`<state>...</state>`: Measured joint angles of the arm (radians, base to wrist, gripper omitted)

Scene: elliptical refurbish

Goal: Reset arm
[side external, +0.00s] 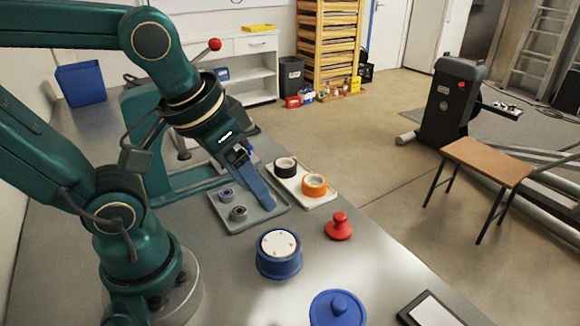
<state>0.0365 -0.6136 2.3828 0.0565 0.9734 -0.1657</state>
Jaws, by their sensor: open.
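My gripper (262,190) is at the end of my green arm. It points down over the right part of a grey tray (256,221). Its blue fingers look nearly in line from this side, so the gap between them is hard to see. I see nothing held between them. Two small grey round parts (238,213) lie on the tray, to the left of the fingers. Whether the fingertips touch the tray I cannot tell.
A white tray (318,202) behind holds a black roll (286,167) and an orange roll (314,185). In front stand a red knobbed piece (339,226), a blue round holder with a white top (279,254) and a blue lidded piece (338,308). A dark flat device (430,311) lies at front right.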

